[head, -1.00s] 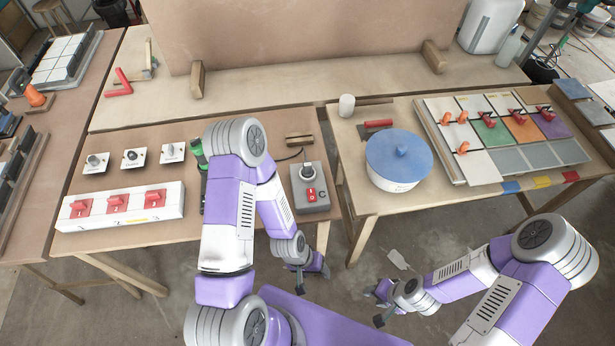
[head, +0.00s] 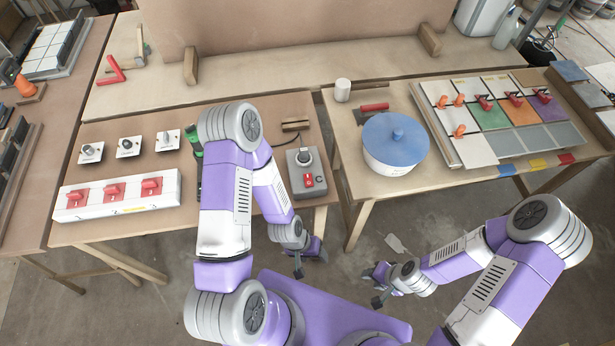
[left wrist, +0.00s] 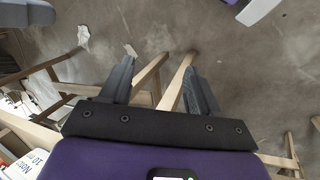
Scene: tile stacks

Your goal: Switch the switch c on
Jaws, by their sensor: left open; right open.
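My left gripper (head: 311,262) is open and empty, below and in front of the table edge, apart from the box. In the left wrist view its open fingers (left wrist: 158,85) point over the floor and wooden table legs. My right gripper (head: 375,285) is open and empty over the floor at the front right. Whether the rocker is on or off I cannot tell.
A white strip with several red switches (head: 118,195) and a row of small knob plates (head: 128,147) sit on the left table. A pot with a blue lid (head: 395,145) and a tile board (head: 445,150) are on the right table. A gap separates the tables.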

